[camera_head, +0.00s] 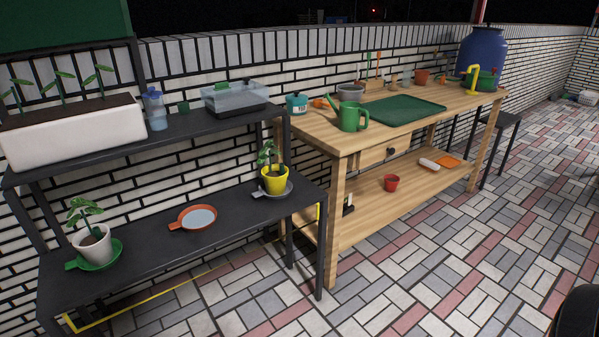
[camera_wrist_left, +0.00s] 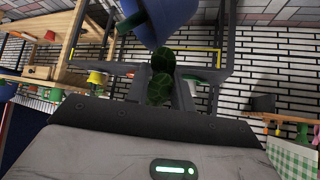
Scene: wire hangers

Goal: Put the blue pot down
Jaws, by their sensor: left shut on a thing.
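The blue pot (camera_wrist_left: 160,18) shows in the left wrist view at the top centre, close to the camera and tilted in the picture. Dark green leaves (camera_wrist_left: 159,78) show just below it and partly hide the fingers. My left gripper (camera_wrist_left: 164,92) is shut on the blue pot. The head view shows neither the blue pot nor my grippers. In the head view, an orange saucer (camera_head: 199,217) with a pale inside lies empty on the lower black shelf (camera_head: 150,240). Whether the pot touches anything is not clear.
On that shelf a white pot (camera_head: 93,243) stands on a green saucer (camera_head: 109,262) at left, and a yellow pot (camera_head: 274,180) stands on a grey saucer (camera_head: 286,191) at right. An upper shelf (camera_head: 190,123) with a white planter (camera_head: 70,130) overhangs behind. A wooden bench (camera_head: 345,138) stands right.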

